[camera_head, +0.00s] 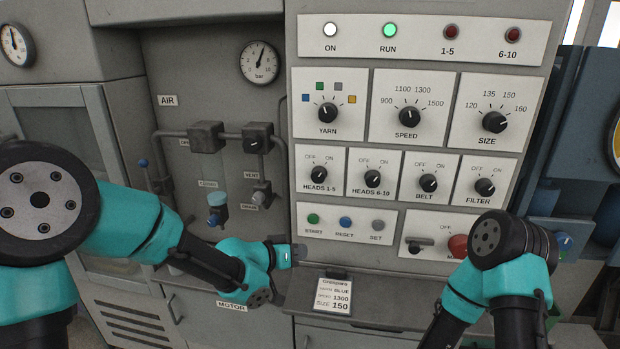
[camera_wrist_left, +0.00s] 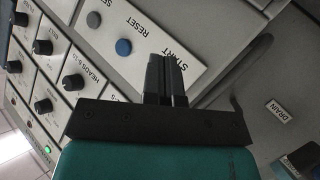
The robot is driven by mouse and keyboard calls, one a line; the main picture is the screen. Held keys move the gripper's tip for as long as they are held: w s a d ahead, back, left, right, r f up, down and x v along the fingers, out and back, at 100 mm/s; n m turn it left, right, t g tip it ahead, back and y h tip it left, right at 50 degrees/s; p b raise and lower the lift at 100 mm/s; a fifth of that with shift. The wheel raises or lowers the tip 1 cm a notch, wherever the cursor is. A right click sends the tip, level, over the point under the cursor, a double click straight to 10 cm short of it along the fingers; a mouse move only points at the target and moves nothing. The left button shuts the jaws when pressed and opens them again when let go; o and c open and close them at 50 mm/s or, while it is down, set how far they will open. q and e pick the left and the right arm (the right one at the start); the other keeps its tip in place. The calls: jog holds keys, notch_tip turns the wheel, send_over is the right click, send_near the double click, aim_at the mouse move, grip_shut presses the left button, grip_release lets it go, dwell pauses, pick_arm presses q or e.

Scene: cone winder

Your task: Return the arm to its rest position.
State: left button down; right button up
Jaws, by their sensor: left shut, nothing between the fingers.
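My left gripper (camera_head: 300,253) is at the lower left edge of the control panel, just below the green START button (camera_head: 313,218). In the left wrist view its two fingers (camera_wrist_left: 166,75) are closed together with nothing between them, in front of the panel by the START label. The START button is hidden there behind the fingers, while the blue RESET button (camera_wrist_left: 124,47) shows beside them. I cannot tell whether the fingertips touch the panel. My right arm is folded at the lower right of the head view, and its gripper is out of the picture.
The panel has several knobs, such as SPEED (camera_head: 409,117). The ON lamp (camera_head: 330,29) and green RUN lamp (camera_head: 389,31) are lit. A recipe card (camera_head: 333,296) stands on the ledge below. Air valves and pipes (camera_head: 206,136) stick out at the left.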

pick_arm(q)
jog(key=s+a+f+n+g+y, duration=0.1)
jog(key=s+a+f+n+y, duration=0.15)
jog(key=a+f, duration=0.45)
jog(key=s+a+f+n+g+y, duration=0.1)
jog(key=s+a+f, duration=0.2)
jog(key=f, duration=0.8)
jog(key=s+a+f+n+g+y, duration=0.1)
jog(key=s+a+f+n+y, duration=0.15)
jog(key=a+f, duration=0.5)
jog(key=s+a+f+n+g+y, duration=0.1)
jog(key=s+a+f+g, duration=0.2)
jog(key=s+f, duration=0.6)
jog(key=s+a+f+n+g, duration=0.1)
jog(key=s+a+f+g, duration=0.15)
jog(key=s+f, duration=0.7)
jog(key=w+d+r+m, duration=0.1)
jog(key=w+d+r, duration=0.1)
jog(key=r, duration=0.5)
jog(key=shift+d+m+t, duration=0.3)
jog(key=shift+d+t, duration=0.05)
jog(key=shift+d, duration=0.2)
jog(key=shift+w, duration=0.1)
